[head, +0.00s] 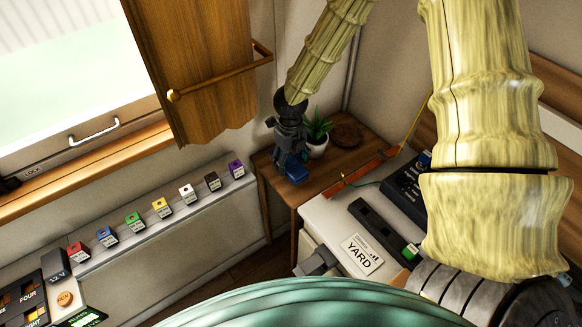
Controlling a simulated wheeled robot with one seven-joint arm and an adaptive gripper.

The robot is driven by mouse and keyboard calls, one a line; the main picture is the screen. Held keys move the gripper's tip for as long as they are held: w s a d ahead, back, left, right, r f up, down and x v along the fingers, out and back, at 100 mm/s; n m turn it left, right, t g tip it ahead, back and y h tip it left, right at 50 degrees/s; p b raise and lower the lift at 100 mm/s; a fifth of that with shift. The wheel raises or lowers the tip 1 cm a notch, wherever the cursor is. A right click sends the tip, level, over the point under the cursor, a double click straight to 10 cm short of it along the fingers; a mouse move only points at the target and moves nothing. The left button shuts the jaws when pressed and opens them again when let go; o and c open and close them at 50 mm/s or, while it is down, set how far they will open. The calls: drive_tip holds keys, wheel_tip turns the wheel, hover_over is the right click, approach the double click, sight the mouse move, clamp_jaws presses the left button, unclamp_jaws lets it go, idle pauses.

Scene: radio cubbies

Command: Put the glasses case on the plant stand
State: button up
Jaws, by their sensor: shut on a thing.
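The plant stand (262,172) is a small brown wooden table in the corner, with a potted plant (316,143) and a round dark brown item (346,134) on its top. My gripper (290,154) is over the left part of the stand, pointing down. It is shut on a blue thing, which looks like the glasses case (296,170). The case is seen over the stand's top, just left and in front of the pot. The fingers hide part of it. I cannot tell whether its underside touches the wood.
A white desk with a YARD sign (361,255) and dark devices (404,190) stands right of the plant stand. A ledge with several coloured tagged blocks (161,207) runs to the left. A wooden panel with a rail (220,75) hangs above left. The pot is close beside my gripper.

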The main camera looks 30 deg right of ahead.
drive_tip(key=shift+f, duration=1.75)
drive_tip(key=shift+f, duration=0.1)
drive_tip(key=o, duration=1.1)
drive_tip(key=shift+o, duration=0.2)
wheel_tip(320, 180, up, 12)
drive_tip(key=shift+r, duration=0.1)
